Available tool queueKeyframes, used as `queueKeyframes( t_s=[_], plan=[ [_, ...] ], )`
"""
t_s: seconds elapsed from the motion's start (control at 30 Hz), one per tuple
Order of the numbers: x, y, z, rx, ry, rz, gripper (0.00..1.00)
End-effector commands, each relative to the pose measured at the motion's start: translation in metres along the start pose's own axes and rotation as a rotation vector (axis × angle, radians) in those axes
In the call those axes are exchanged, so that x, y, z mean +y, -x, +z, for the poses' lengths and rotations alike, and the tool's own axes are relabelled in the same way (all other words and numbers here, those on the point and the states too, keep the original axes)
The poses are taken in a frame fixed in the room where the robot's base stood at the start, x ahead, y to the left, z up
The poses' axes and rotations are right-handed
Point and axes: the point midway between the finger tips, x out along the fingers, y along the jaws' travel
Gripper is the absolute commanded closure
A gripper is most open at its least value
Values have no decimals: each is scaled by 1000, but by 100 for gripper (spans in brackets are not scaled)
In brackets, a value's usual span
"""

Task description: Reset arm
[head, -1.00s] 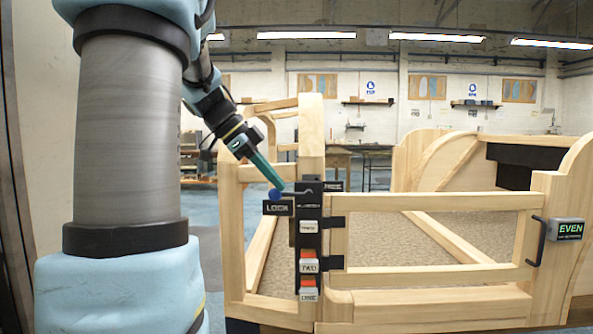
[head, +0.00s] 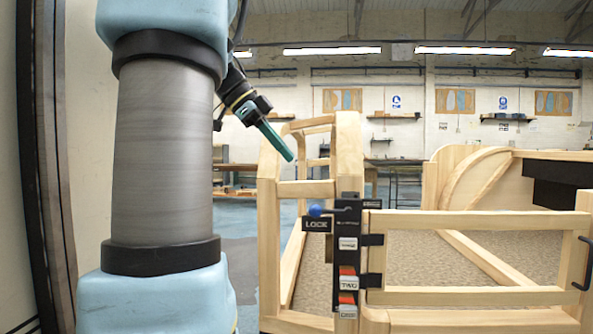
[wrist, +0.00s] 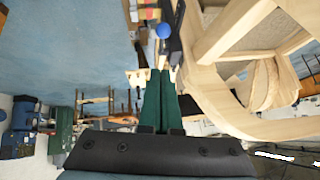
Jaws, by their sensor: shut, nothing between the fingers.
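My gripper (head: 290,157) points down and to the right in the head view, with its teal fingers shut and nothing between them. It hangs in the air above and left of the wooden frame's post. In the wrist view its green fingers (wrist: 160,75) lie side by side. The blue knob (head: 315,210) of the lock sits below the fingertips, apart from them. It also shows in the wrist view (wrist: 164,31). A black LOCK plate (head: 317,225) is just under the knob.
The wooden bodyframe (head: 349,160) carries a black panel with orange and white switches (head: 347,283). A wooden gate (head: 480,296) with a black handle extends right. Shelves and a workbench stand against the far wall. A pale wall is close at the left.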

Motion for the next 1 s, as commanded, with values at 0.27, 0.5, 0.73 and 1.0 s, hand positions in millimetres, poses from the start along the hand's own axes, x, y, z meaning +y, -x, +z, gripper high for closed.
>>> queueKeyframes(
  t_s=[0.27, 0.5, 0.73, 1.0],
  plan=[
    [17, -52, 39, -156, 429, 9, 100],
    [72, -121, 95, -418, 967, -100, 100],
    [135, -163, 129, -568, 1309, -308, 100],
    [177, -183, 141, -575, 1482, -460, 100]
  ],
)
